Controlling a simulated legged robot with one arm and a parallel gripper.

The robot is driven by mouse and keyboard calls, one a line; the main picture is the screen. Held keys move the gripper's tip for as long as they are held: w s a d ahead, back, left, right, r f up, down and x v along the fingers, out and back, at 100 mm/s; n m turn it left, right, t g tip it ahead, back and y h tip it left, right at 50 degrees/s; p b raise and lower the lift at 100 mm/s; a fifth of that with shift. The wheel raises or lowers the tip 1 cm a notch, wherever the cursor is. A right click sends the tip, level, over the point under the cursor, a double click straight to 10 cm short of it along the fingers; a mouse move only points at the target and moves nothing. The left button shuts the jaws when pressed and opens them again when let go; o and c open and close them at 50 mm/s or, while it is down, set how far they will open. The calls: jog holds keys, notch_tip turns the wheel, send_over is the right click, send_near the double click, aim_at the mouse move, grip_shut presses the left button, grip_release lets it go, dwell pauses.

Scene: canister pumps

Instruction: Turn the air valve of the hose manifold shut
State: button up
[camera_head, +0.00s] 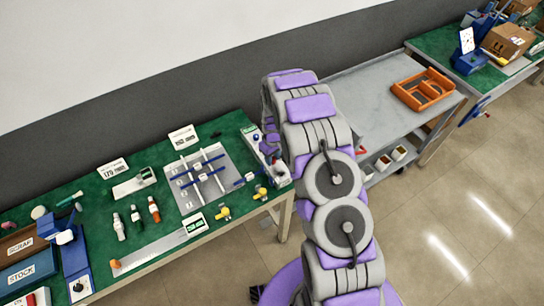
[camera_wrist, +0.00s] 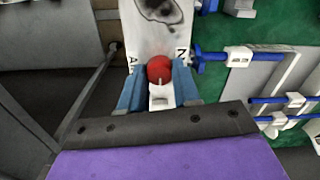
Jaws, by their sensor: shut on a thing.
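The hose manifold (camera_head: 262,158) is a pale narrow block at the right end of the green bench in the head view. In the wrist view its white plate (camera_wrist: 150,35) carries dark letters, partly covered by my fingers, and a dark smudge-like picture above. The air valve's red rounded knob (camera_wrist: 158,69) sits in front of the plate. My gripper (camera_wrist: 158,86) has its blue fingers on either side of the knob and is shut on it. The valve's body below the knob is mostly hidden, and I cannot tell its turn angle.
A grey board with blue rods (camera_head: 203,180) lies left of the manifold. Yellow-handled fittings (camera_head: 223,213) lie near the bench's front edge. A grey cart (camera_head: 365,95) with an orange tray (camera_head: 423,90) stands to the right. My arm covers the gap between them.

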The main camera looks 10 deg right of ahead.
jog(key=shift+s+f, duration=0.1)
jog(key=shift+s, duration=0.15)
jog(key=o, duration=0.9)
jog(key=shift+o, duration=0.8)
jog(key=shift+w, duration=0.15)
notch_tip(320, 180, up, 18)
jog(key=p, duration=0.1)
jog(key=shift+w+d+f, duration=0.15)
jog(key=shift+d+f, duration=0.05)
jog(key=shift+f, duration=0.05)
